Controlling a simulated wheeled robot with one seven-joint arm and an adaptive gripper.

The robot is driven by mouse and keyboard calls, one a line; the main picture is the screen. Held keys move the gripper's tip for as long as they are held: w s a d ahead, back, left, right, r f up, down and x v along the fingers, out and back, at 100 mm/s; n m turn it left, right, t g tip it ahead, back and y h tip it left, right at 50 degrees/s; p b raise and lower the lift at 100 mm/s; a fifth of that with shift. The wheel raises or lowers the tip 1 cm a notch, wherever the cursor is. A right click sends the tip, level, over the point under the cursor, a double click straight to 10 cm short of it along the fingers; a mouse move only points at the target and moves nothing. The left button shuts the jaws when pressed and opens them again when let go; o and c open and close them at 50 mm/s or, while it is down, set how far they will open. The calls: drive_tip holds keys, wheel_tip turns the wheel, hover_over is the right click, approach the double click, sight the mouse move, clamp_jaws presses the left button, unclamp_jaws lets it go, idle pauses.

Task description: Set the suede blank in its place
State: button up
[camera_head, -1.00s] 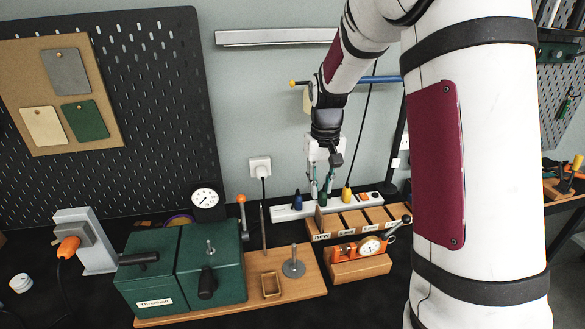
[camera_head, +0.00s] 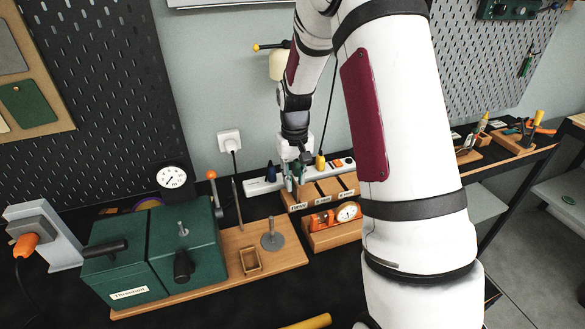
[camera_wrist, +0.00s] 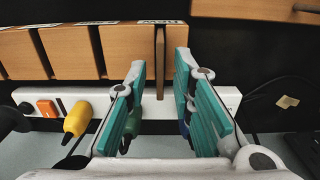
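A thin brown piece (camera_wrist: 160,62), which looks like the suede blank, stands on edge at a wooden rack (camera_wrist: 68,52) in the wrist view. My gripper (camera_wrist: 158,70) is open, with teal finger pads on either side of the piece. A gap shows on both sides, so the pads do not seem to touch it. In the head view my gripper (camera_head: 294,178) points down at the left end of the labelled rack (camera_head: 322,192) and hides the piece there. The green press (camera_head: 187,243) stands to the left on a wooden board (camera_head: 285,262).
A white power strip (camera_head: 262,187) with plugs runs behind the rack. An orange dial gauge (camera_head: 322,220) sits on a wooden block in front. A metal post on a disc (camera_head: 272,241) and a small wooden tray (camera_head: 250,261) stand right of the press.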

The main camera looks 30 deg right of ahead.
drive_tip(key=shift+f, duration=0.65)
drive_tip(key=shift+c, duration=0.2)
drive_tip(key=shift+r, duration=0.2)
clamp_jaws()
drive_tip(key=shift+r, duration=0.1)
drive_tip(key=shift+r+p, duration=0.65)
drive_tip(key=shift+r, duration=1.3)
